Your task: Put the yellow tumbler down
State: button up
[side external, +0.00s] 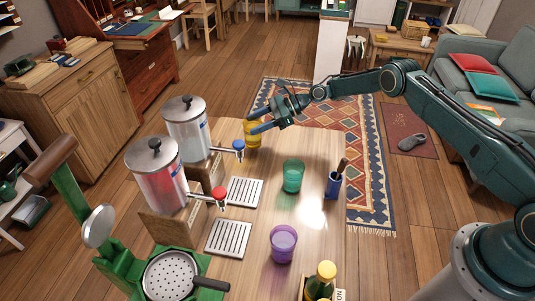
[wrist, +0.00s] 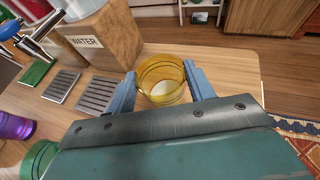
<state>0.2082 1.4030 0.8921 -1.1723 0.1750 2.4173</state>
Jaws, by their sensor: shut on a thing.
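The yellow tumbler (side external: 252,138) is a see-through cup at the far end of the wooden table, right of the blue-tapped dispenser. My gripper (side external: 257,121) is shut on it, reaching in from the right. In the wrist view the yellow tumbler (wrist: 162,73) stands upright, mouth toward the camera, between the two blue fingers of my gripper (wrist: 163,88). Its base is close to the tabletop (side external: 325,150); I cannot tell whether it touches.
Two dispensers (side external: 187,125) (side external: 155,172) with drip trays (side external: 245,192) (side external: 228,238) stand left. A green tumbler (side external: 293,176), a blue holder (side external: 333,185), a purple tumbler (side external: 283,244) and a yellow-capped bottle (side external: 321,281) stand nearer. The table right of the yellow tumbler is clear.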

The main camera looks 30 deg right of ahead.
jog(key=s+a, duration=0.9)
jog(key=s, duration=0.2)
jog(key=shift+a, duration=0.35)
dwell(0.4)
jog(key=shift+s+a+f, duration=0.4)
jog(key=shift+s+a, duration=0.15)
jog(key=shift+s, duration=0.1)
jog(key=shift+s+a+f, duration=0.35)
jog(key=shift+s+a, duration=0.2)
jog(key=shift+s, duration=0.05)
jog(key=shift+f, duration=0.2)
jog(key=shift+f, duration=0.2)
